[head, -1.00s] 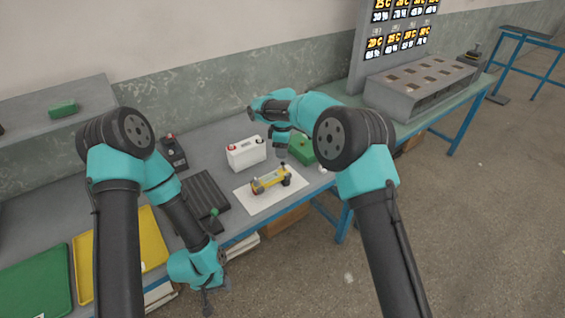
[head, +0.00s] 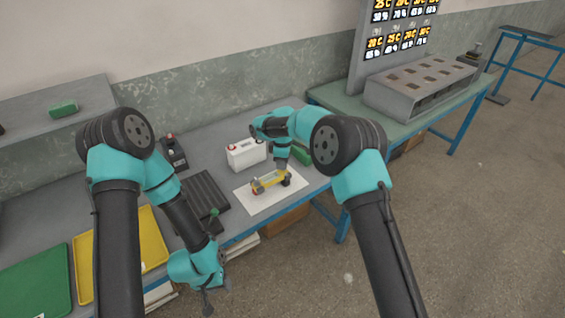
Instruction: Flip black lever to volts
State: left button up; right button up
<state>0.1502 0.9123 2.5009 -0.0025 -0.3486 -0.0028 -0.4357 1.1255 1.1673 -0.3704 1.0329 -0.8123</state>
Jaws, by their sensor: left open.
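A small yellow device (head: 268,183) with dark parts at its right end lies on a white sheet (head: 262,203) on the bench. I cannot make out which dark part is the black lever, nor any volts mark. My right gripper (head: 284,172) points down at the right end of the yellow device; its fingers are too small to tell open from shut or touching from apart. My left gripper (head: 210,298) is open and empty, hanging low in front of the bench's front edge, away from the device.
A white battery (head: 246,156) stands behind the sheet. A green object (head: 302,155) is partly hidden by my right arm. A black ribbed mat (head: 207,190), a dark box with a red top (head: 173,153), a yellow tray (head: 158,222) and a green tray (head: 38,280) lie leftward.

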grip_shut()
jog(key=shift+d, duration=0.1)
jog(key=shift+s+d+t+y, duration=0.3)
jog(key=shift+t+y, duration=0.4)
jog(key=shift+t, duration=0.2)
jog(key=shift+s+d+t+y, duration=0.25)
jog(key=shift+t+y, duration=0.45)
jog(key=shift+t, duration=0.2)
jog(key=shift+s+t+y, duration=0.2)
jog(key=shift+t+y, duration=0.2)
jog(key=shift+a, duration=0.1)
jog(key=shift+o, duration=2)
grip_release()
